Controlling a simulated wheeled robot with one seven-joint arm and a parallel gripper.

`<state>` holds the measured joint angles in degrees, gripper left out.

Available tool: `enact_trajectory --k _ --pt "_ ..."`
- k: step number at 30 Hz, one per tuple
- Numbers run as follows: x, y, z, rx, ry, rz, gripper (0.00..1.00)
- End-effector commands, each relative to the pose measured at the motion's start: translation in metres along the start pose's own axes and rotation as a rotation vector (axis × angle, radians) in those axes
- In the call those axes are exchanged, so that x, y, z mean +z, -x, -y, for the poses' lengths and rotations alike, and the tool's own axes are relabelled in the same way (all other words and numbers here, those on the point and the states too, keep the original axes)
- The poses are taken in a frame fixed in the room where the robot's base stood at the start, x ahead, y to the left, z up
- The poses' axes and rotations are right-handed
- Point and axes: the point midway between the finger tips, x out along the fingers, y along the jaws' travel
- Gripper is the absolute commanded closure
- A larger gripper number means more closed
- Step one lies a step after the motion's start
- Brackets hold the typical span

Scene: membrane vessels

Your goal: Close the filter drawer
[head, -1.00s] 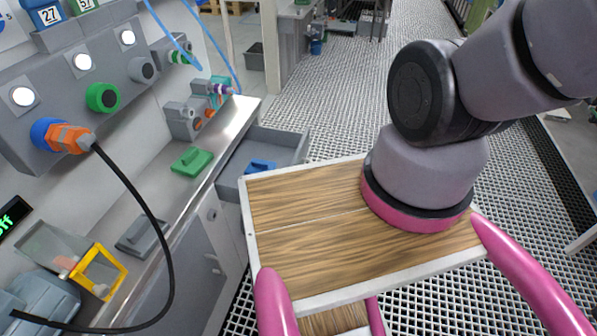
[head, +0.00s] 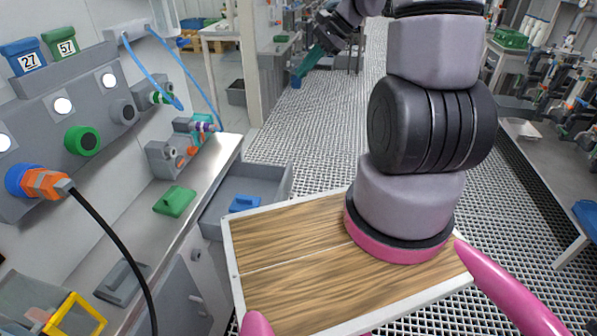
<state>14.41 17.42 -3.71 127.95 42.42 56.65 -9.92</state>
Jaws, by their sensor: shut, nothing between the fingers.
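A grey drawer (head: 275,192) stands pulled out from the bench below the worktop, left of my wooden deck. A blue block with a raised handle (head: 244,203) lies in it. My gripper (head: 303,68), with teal fingers, is at the upper middle, raised beyond the drawer and apart from it. It is small in the view and looks shut and empty. The drawer's near part is partly hidden by my deck and the worktop edge.
A green block (head: 175,201) and a grey block sit on the steel worktop (head: 207,168). Blue hoses (head: 158,75) and a black cable hang in front of the grey panel. Grated floor is clear beyond the drawer. Another bench (head: 535,150) stands at the right.

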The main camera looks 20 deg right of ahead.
Motion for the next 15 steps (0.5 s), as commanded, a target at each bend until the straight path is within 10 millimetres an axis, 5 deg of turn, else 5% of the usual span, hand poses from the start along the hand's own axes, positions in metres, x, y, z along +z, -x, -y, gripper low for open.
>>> enact_trajectory --k 8,15 --pt "-0.105 -0.084 -0.040 -0.051 -0.373 0.074 1.00" --pt "-0.183 -0.157 -0.105 -0.101 -0.674 0.090 1.00"
